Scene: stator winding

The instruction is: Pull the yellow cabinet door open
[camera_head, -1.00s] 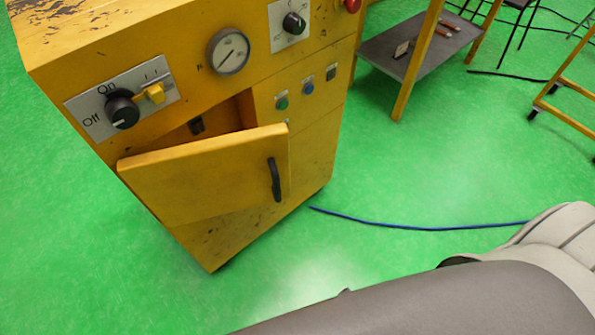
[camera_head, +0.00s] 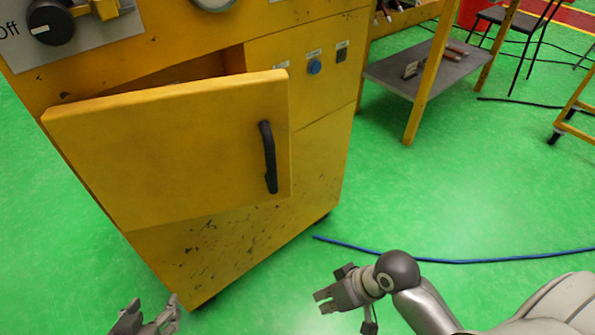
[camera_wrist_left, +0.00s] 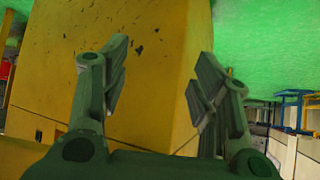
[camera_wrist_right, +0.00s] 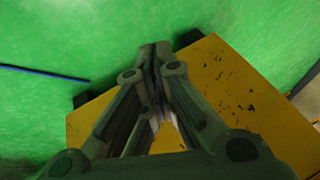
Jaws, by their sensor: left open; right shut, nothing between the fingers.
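The yellow cabinet (camera_head: 250,240) stands at the left of the head view. Its yellow door (camera_head: 170,150) is partly open, swung out on its left edge, with a dark gap above it. A black handle (camera_head: 268,157) sits upright near the door's right edge. My left gripper (camera_head: 150,318) is open and empty at the bottom left, below the door; in the left wrist view (camera_wrist_left: 160,85) its fingers are spread before the cabinet's side. My right gripper (camera_head: 325,299) is shut and empty, lower right of the handle and apart from it; it also shows in the right wrist view (camera_wrist_right: 155,55).
A black knob (camera_head: 50,22) and a blue button (camera_head: 314,67) are on the cabinet front. A blue cable (camera_head: 450,260) lies on the green floor to the right. A shelf table (camera_head: 430,70) stands at the back right. Floor between is clear.

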